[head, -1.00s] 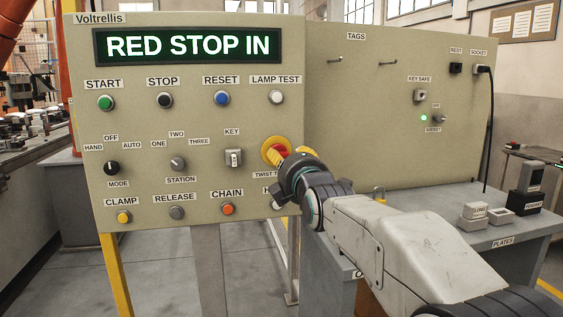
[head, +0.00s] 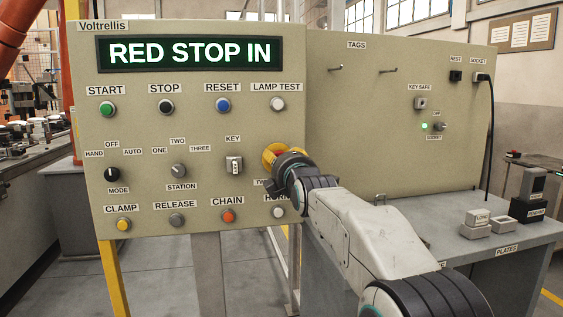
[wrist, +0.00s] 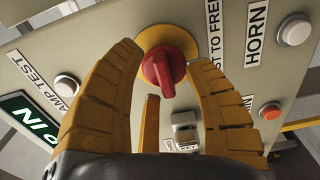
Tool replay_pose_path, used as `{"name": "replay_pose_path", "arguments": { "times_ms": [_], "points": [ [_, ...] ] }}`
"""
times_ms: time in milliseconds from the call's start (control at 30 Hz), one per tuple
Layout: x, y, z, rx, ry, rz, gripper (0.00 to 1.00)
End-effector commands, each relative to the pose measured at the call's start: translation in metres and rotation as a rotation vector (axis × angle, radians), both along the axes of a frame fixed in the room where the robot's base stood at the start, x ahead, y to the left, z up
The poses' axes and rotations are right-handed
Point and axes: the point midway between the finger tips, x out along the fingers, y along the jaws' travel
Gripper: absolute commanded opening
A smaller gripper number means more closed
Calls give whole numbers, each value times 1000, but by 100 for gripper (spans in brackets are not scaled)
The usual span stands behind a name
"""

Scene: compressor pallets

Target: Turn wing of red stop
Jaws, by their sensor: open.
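The red stop (wrist: 164,70) is a red knob with a raised wing on a yellow round plate (wrist: 170,38), in the upper middle of the wrist view. In the head view the yellow plate (head: 268,157) shows at the panel's right side, and my gripper hides most of the stop. My gripper (wrist: 160,62) is open, its orange-yellow fingers on either side of the red knob. A third finger stands below the knob in the wrist view. I cannot tell whether any finger touches the knob. The display (head: 190,53) reads RED STOP IN.
The key switch (head: 234,165) sits left of the stop, the lamp test button (head: 278,104) above and the horn button (head: 278,212) below. A tags board (head: 400,120) stands to the right, over a grey bench (head: 470,248) with small blocks.

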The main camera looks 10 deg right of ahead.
Motion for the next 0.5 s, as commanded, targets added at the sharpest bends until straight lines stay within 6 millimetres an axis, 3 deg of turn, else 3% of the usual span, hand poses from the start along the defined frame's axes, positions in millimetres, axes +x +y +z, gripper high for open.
{"name": "replay_pose_path", "arguments": {
  "times_ms": [200, 500],
  "points": [
    [0, 0, 0, 0, 0, 0, 47],
    [0, 0, 0, 0, 0, 0, 20]
  ]
}}
